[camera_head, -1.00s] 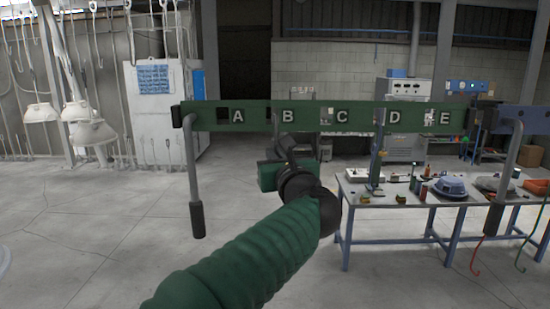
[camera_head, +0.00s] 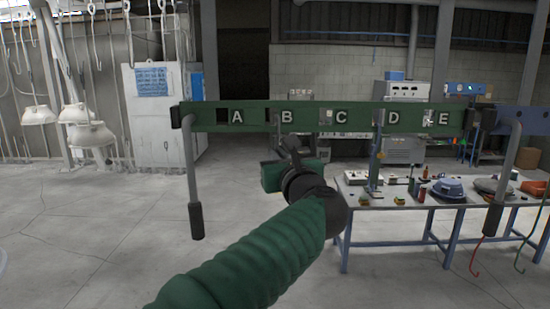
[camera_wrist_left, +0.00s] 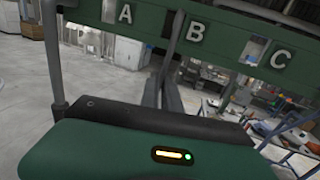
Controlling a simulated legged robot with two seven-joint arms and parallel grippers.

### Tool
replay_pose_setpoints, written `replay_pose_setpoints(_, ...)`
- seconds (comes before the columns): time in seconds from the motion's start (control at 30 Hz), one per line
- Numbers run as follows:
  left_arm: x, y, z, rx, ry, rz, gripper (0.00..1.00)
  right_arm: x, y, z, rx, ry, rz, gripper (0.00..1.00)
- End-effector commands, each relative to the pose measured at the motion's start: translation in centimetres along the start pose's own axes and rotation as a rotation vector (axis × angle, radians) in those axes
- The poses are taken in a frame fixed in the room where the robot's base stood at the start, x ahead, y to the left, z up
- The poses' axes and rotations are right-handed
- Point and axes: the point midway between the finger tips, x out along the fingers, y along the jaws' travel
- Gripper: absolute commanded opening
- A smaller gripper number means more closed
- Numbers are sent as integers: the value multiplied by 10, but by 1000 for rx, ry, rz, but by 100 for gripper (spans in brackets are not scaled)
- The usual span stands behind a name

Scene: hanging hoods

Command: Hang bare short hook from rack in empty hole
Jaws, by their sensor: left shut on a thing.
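The green rack beam (camera_head: 305,117) with letters A to E and square holes spans the head view. It also crosses the top of the left wrist view (camera_wrist_left: 230,38). My left gripper (camera_head: 291,145) is just below the beam, between A and B. Its fingers (camera_wrist_left: 165,82) are shut on a thin grey hook (camera_head: 277,121), which rises upright at the hole between A and B. In the left wrist view the hook (camera_wrist_left: 177,32) crosses the beam there. I cannot tell whether its tip is in the hole. My right gripper is not in view.
Grey handles (camera_head: 191,180) hang at the beam's ends. A red hook (camera_head: 474,259) hangs at the right, beside a dark one. A cluttered worktable (camera_head: 375,198) stands behind, right. White lamp hoods (camera_head: 78,113) hang at the left. The floor below the beam's left half is clear.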

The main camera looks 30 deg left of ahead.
Motion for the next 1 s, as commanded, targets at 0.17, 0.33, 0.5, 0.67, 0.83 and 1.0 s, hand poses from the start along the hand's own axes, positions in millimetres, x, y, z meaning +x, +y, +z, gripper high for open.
replay_pose_setpoints(0.17,-4,-4,1,0,0,1,0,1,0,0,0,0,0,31)
replay_pose_setpoints(0.33,-5,-5,2,0,0,1,0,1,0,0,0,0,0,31)
replay_pose_setpoints(0.5,-6,-5,2,0,0,1,0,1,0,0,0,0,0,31)
replay_pose_setpoints(0.67,-2,-4,2,0,0,2,0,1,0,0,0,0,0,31)
replay_pose_setpoints(0.83,6,-4,1,-1,0,1,0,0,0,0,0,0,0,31)
replay_pose_setpoints(1.0,14,-4,0,0,0,2,0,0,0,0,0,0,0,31)
